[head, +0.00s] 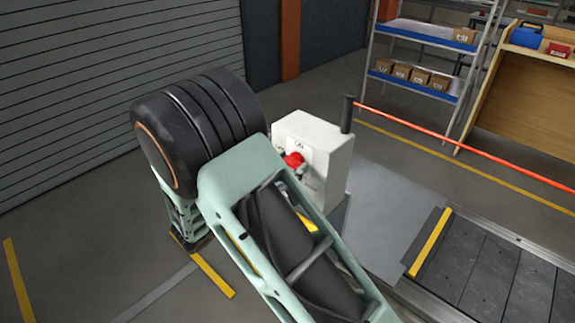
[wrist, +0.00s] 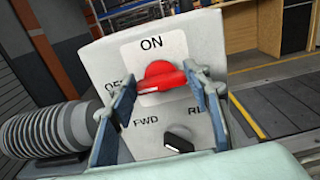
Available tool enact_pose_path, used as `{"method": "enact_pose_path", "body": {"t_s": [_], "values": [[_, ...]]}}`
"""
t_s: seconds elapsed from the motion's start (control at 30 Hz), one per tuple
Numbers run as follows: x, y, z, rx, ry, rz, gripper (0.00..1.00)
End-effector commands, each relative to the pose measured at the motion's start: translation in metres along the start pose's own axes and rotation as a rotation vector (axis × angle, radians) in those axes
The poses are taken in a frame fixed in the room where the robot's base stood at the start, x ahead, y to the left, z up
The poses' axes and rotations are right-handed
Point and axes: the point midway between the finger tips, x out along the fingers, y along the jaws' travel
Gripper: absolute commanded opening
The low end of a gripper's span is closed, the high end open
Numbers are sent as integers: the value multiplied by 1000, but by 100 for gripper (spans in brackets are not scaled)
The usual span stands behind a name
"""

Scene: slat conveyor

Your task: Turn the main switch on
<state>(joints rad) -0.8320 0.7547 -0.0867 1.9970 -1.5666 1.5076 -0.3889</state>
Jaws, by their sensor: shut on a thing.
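The main switch is a red knob (wrist: 165,80) on the front of a pale control box (wrist: 225,60). "ON" is printed above it and a partly covered "OFF" to its left. The knob's handle lies nearly level, with a pale mark at its left end, toward "OFF". My gripper (wrist: 164,87) has its blue fingers on the left and right of the knob, shut on it. In the head view, the red knob (head: 293,160) shows on the box (head: 330,158), while my arm hides most of my gripper.
A black selector knob (wrist: 178,140) sits just below, between "FWD" and partly hidden lettering. A dark post (head: 347,114) with a red bar (head: 450,140) stands beside the box. The slat conveyor (head: 490,270) is at right, and shelving (head: 425,60) stands behind.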

Motion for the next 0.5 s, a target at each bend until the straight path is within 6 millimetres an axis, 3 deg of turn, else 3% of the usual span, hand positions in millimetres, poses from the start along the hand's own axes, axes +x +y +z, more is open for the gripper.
{"method": "enact_pose_path", "body": {"t_s": [0.27,0.5], "values": [[0,0,-2,68,0,1,20],[0,-1,-4,236,-1,1,20]]}}
